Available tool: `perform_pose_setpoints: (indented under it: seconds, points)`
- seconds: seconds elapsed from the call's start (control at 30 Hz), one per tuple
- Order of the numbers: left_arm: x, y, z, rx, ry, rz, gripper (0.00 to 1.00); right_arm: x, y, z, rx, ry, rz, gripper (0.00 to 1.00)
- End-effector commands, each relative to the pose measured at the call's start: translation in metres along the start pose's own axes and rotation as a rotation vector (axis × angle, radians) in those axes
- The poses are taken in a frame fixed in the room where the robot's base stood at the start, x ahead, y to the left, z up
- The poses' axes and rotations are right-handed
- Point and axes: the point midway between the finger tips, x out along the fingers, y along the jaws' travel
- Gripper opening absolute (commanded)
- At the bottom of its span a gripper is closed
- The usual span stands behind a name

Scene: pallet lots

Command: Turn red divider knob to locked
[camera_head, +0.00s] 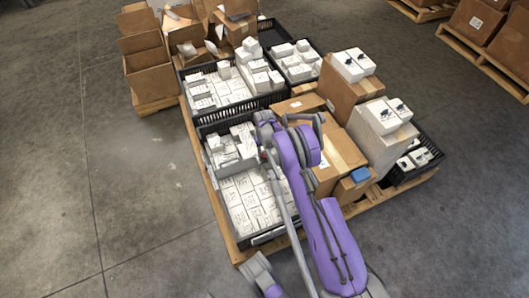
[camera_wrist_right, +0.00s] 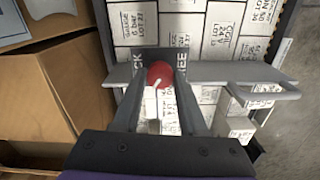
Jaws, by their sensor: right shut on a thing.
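The red divider knob (camera_wrist_right: 160,74) sits on a grey divider (camera_wrist_right: 235,73) that crosses a crate of white boxes. A dark plate (camera_wrist_right: 160,54) behind the knob has white lettering, partly hidden by my fingers; "CK" shows on the left and "EE" on the right. A small pale mark shows at the knob's lower edge; its exact direction is hard to tell. My right gripper (camera_wrist_right: 160,80) has one finger on each side of the knob and is shut on it. In the head view my right gripper (camera_head: 262,150) is over the crate, largely hidden by its arm. A grey part of my left arm shows at the bottom; its fingers are unclear.
The dark crate (camera_head: 215,205) stands on a wooden pallet (camera_head: 222,215), with white boxes on both sides of the divider. Cardboard boxes (camera_head: 345,150) stand close on its right. More crates (camera_head: 240,107) lie behind. The concrete floor on the left is free.

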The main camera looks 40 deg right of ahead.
Motion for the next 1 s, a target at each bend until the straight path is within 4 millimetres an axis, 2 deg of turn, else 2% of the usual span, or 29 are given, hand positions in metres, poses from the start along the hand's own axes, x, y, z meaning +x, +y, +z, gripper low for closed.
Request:
perform_pose_setpoints:
  seconds: [0.2, 0.5, 1.0]
  points:
    - [0.0003, 0.0000, 0.0001, 0.000, 0.000, 0.000, 0.45, -0.0004, 0.0004, -0.0003, 0.190, 0.001, 0.000, 0.00]
    - [0.0006, 0.0000, 0.0001, 0.000, 0.000, 0.000, 0.45, -0.0004, 0.0004, -0.0002, 0.378, 0.001, 0.000, 0.00]
    - [0.0007, 0.0000, 0.0001, 0.000, 0.000, 0.000, 0.45, -0.0004, 0.0004, -0.0002, 0.471, 0.001, 0.000, 0.00]
